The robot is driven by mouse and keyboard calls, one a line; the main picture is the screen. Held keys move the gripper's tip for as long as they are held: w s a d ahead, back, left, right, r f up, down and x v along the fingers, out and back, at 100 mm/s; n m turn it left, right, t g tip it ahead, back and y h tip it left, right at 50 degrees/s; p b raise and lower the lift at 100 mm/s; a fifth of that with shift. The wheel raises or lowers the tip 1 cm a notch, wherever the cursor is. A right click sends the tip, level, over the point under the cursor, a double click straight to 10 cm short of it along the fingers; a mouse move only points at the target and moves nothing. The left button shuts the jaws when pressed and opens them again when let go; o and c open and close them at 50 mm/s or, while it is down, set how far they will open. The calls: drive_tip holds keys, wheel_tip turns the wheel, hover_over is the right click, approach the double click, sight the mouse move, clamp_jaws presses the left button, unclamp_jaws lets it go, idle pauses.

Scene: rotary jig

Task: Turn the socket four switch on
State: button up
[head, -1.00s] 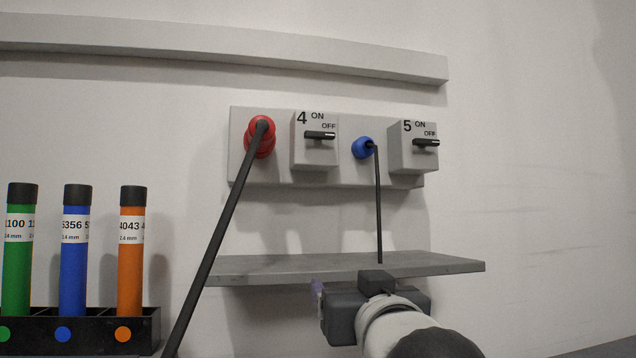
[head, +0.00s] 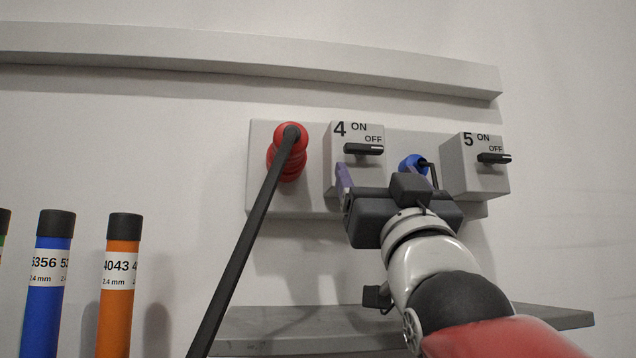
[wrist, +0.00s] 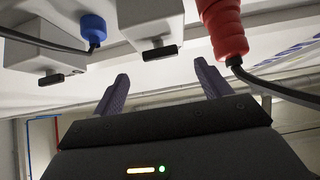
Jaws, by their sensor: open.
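The socket four switch (head: 355,170) is a grey box marked 4 with ON and OFF labels. Its black lever (head: 364,149) lies roughly level, its end pointing right below the OFF label. In the wrist view the lever (wrist: 162,52) is just beyond the fingertips, between their lines. My gripper (head: 388,178) is just below and in front of the box, its purple fingers spread and empty. In the wrist view my gripper (wrist: 160,78) shows both fingers apart, not visibly touching the lever. The right finger is mostly hidden in the head view.
A red plug (head: 289,165) with a thick black cable is left of the switch. A blue plug (head: 412,163) is right of it, partly behind my gripper. The socket five switch (head: 478,170) is further right. A grey shelf (head: 280,325) lies below, with labelled tubes (head: 121,285) at left.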

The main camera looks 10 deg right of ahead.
sight(366, 152)
drive_tip(key=p+x, duration=0.2)
drive_tip(key=x, duration=0.5)
drive_tip(key=shift+w+r+p, duration=0.1)
drive_tip(key=shift+r+p, duration=0.1)
drive_tip(key=shift+p, duration=0.15)
drive_tip(key=c, duration=1)
